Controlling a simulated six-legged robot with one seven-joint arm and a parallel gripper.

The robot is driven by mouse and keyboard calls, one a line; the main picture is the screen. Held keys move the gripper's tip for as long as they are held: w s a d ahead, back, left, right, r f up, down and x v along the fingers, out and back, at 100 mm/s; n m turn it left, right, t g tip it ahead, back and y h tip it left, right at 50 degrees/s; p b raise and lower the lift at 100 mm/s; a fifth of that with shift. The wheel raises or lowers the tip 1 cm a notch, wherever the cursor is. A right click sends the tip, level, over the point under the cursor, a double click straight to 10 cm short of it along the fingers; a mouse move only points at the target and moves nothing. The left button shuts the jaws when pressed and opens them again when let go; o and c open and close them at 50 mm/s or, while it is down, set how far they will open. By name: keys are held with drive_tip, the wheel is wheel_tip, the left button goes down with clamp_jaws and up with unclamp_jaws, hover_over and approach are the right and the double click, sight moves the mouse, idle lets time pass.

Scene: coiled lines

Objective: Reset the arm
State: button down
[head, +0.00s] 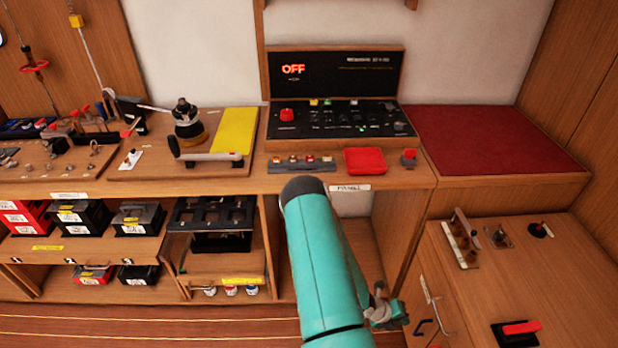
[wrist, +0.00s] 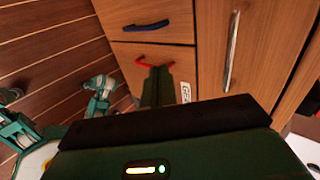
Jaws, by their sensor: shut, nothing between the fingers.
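My teal arm (head: 325,270) rises from the bottom middle of the head view, in front of the wooden counter. My gripper (wrist: 158,72) shows in the wrist view. Its two dark green fingers lie together with nothing between them. The fingertips point at a wooden cabinet front (wrist: 190,62) and overlap a red handle (wrist: 142,63) in the picture. I cannot tell whether they touch it. The fingers cannot be made out in the head view.
A blue handle (wrist: 146,26) and a long metal handle (wrist: 232,50) are on the cabinet fronts. The counter holds a control panel (head: 340,118) reading OFF, a red pad (head: 365,161) and a yellow sheet (head: 234,131). A side bench (head: 520,265) stands right. Wooden floor (wrist: 50,50) lies left.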

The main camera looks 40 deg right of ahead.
drive_tip(key=w+a+r+m+t, duration=0.1)
drive_tip(key=w+a+r+m, duration=0.1)
drive_tip(key=w+r+m, duration=0.6)
drive_tip(key=w+a+r+m+t, duration=0.1)
drive_tip(key=w+a+r+m, duration=0.25)
drive_tip(key=w+r, duration=0.9)
drive_tip(key=w+a+r+m+t+y, duration=0.1)
drive_tip(key=a+r+m+t, duration=0.1)
drive_tip(key=a+r+m, duration=0.45)
drive_tip(key=w+a+r+m+t, duration=0.15)
drive_tip(key=a+r, duration=0.25)
drive_tip(key=r, duration=0.6)
drive_tip(key=s+a+r+m+t+y, duration=0.2)
drive_tip(key=a+r, duration=0.6)
drive_tip(key=a, duration=0.4)
drive_tip(key=s+a+r+m+t+y, duration=0.3)
drive_tip(key=a+r+m, duration=0.4)
drive_tip(key=a, duration=0.5)
wheel_tip(320, 180, up, 2)
drive_tip(key=shift+s+r+t+y, duration=0.25)
drive_tip(key=shift+s+t+y, duration=0.1)
drive_tip(key=shift+s+y, duration=0.55)
